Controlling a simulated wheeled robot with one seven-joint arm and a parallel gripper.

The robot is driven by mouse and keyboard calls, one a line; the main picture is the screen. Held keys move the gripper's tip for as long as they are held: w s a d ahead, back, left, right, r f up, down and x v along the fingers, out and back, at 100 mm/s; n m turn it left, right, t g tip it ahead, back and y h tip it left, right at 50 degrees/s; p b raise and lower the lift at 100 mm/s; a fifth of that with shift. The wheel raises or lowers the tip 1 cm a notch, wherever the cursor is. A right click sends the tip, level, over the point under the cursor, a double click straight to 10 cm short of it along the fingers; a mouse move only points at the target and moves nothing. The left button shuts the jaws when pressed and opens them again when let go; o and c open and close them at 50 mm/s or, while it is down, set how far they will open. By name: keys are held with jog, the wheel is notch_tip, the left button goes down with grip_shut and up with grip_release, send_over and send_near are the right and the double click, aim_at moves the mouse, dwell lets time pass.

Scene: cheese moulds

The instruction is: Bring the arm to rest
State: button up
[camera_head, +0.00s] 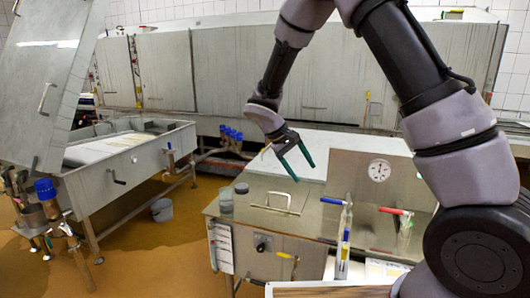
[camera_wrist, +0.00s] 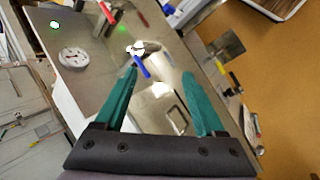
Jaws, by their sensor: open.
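My gripper (camera_head: 294,160) is in the air above the steel worktop, near the middle of the head view. Its two green fingers are spread apart with nothing between them. In the wrist view my gripper (camera_wrist: 163,95) also shows open and empty, with the steel top and a metal handle beyond the fingers. My arm comes down from the top of the head view, bent at the elbow.
Below my gripper is a steel cabinet (camera_head: 262,238) with a top handle (camera_head: 278,203) and a small jar (camera_head: 226,200). A round gauge (camera_head: 379,170) and red- and blue-handled tools stand right. A steel vat (camera_head: 110,180) and grey bucket (camera_head: 162,210) are left; floor between is clear.

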jog(key=s+d+r+m+t+y, duration=0.1)
jog(key=s+d+r+m+y, duration=0.2)
jog(key=s+d+r, duration=0.35)
jog(key=s+d+r+m+y, duration=0.2)
jog(key=s+d+r+y, duration=0.15)
jog(key=r, duration=0.65)
jog(key=s+d+r+m+t+y, duration=0.1)
jog(key=s+r+m+t, duration=0.1)
jog(key=s+r, duration=0.2)
jog(key=s+d+r+m+t+y, duration=0.1)
jog(key=s+d+r+t, duration=0.1)
jog(key=s, duration=0.5)
notch_tip(320, 180, up, 2)
jog(key=shift+d+r+m+t, duration=0.1)
jog(key=shift+d+m+t, duration=0.15)
jog(key=shift+m+t, duration=0.2)
